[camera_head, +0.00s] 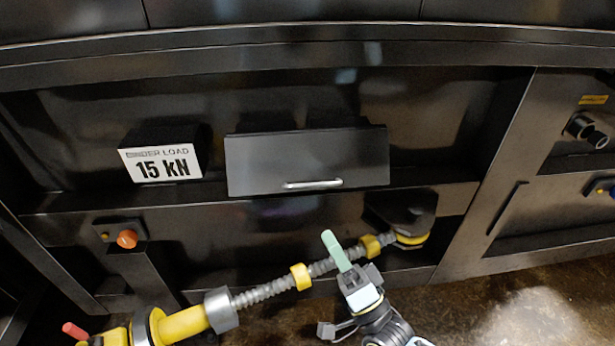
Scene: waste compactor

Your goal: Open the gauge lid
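The gauge lid appears to be the black flat panel (275,165) with a silver bar handle (312,184) near its lower edge. It hangs down over the front of a dark box on the compactor wall, and I see no open gap. My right gripper (334,246) is at the lower middle, below the handle and clear of it. One pale green finger shows, pointing up and slightly left in front of the hose; whether the fingers are apart is unclear. I cannot make out my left gripper.
A white "15 kN" sign (160,163) stands left of the panel. A grey ribbed hose (262,293) with yellow bands runs across below, ending in a yellow fitting (183,323). An orange knob (127,239) is at left. The wall between panel and hose is clear.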

